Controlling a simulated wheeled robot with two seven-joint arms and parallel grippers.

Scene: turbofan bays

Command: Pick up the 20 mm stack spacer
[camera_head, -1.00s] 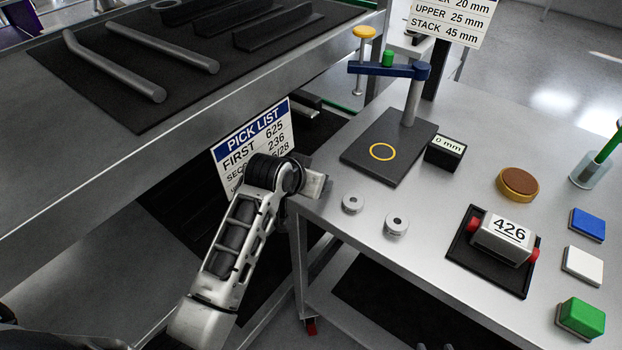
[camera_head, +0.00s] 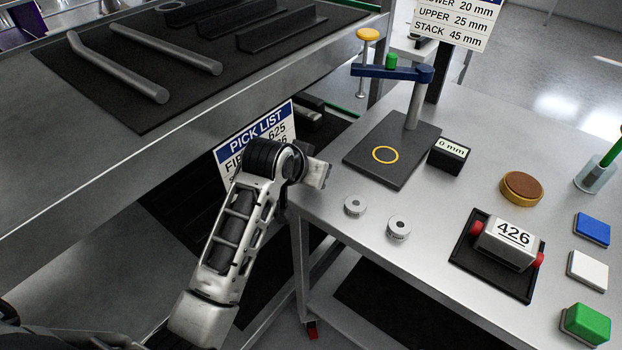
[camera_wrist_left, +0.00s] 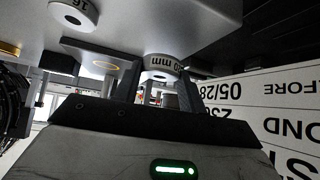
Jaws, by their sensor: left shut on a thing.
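My left gripper (camera_head: 318,174) is at the near left corner of the steel bench in the head view. The left wrist view shows its fingers (camera_wrist_left: 160,88) shut on a pale ring-shaped spacer (camera_wrist_left: 160,67). The writing on the spacer's side is upside down and seems to read 20 mm; its first figure is hard to read. The fingers and wrist hide this spacer in the head view. Two other grey spacers (camera_head: 355,206) (camera_head: 398,228) lie on the bench to the right of the gripper. My right gripper is out of view.
A black plate with a yellow ring (camera_head: 385,155) and a blue-armed post stands behind. A black 0 mm readout (camera_head: 449,155) is beside it. A box marked 426 (camera_head: 507,240) sits on a tray at right. The pick list sign (camera_head: 255,140) is close behind my left wrist.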

